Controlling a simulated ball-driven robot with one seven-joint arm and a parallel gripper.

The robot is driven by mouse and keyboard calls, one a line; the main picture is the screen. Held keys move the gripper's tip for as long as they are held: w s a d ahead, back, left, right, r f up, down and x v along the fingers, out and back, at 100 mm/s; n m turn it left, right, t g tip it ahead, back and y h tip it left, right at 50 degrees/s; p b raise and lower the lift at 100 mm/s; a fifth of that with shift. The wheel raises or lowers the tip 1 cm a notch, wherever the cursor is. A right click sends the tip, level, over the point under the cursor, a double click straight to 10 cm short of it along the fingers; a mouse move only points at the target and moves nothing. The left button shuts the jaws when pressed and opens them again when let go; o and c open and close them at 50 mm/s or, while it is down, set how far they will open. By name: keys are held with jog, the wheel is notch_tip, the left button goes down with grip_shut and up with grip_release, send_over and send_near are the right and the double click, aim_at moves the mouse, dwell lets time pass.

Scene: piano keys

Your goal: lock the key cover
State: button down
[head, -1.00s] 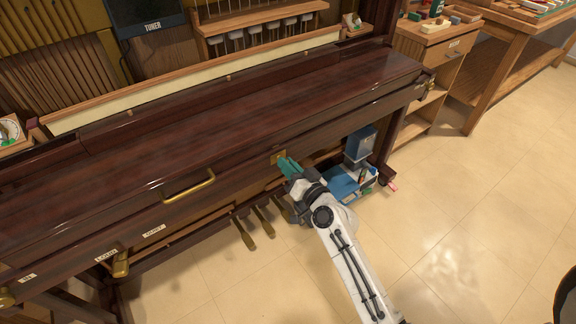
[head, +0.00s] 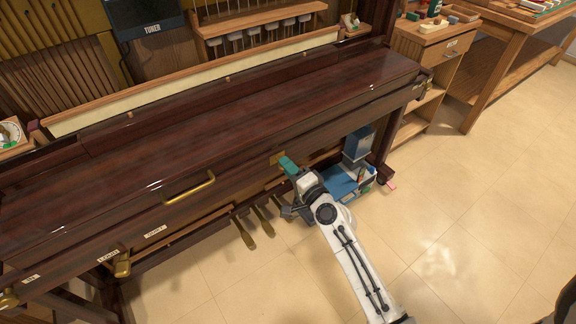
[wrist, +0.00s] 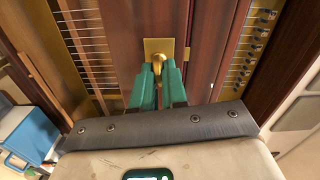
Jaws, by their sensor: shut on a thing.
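The piano's dark red-brown key cover (head: 240,115) lies closed over the keys, with a brass handle (head: 188,187) on its front. A brass lock plate (wrist: 159,52) is on the piano's front edge, with a brass key (wrist: 158,66) at it. My gripper (wrist: 158,72) has teal fingers that are shut on the key's near end, right in front of the plate. How far the key sits in the lock cannot be told.
Brass pedals (head: 263,220) hang below the piano, left of my arm. A blue and white box (head: 350,182) stands on the floor behind my gripper. A wooden cabinet (head: 432,50) stands at the right. The tiled floor (head: 470,210) is clear on the right.

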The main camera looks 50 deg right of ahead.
jog(key=shift+m, duration=0.9)
jog(key=c, duration=1.2)
grip_release()
jog(key=shift+f, duration=0.1)
jog(key=b+v, duration=0.2)
jog(key=v, duration=0.8)
jog(key=shift+s, duration=0.4)
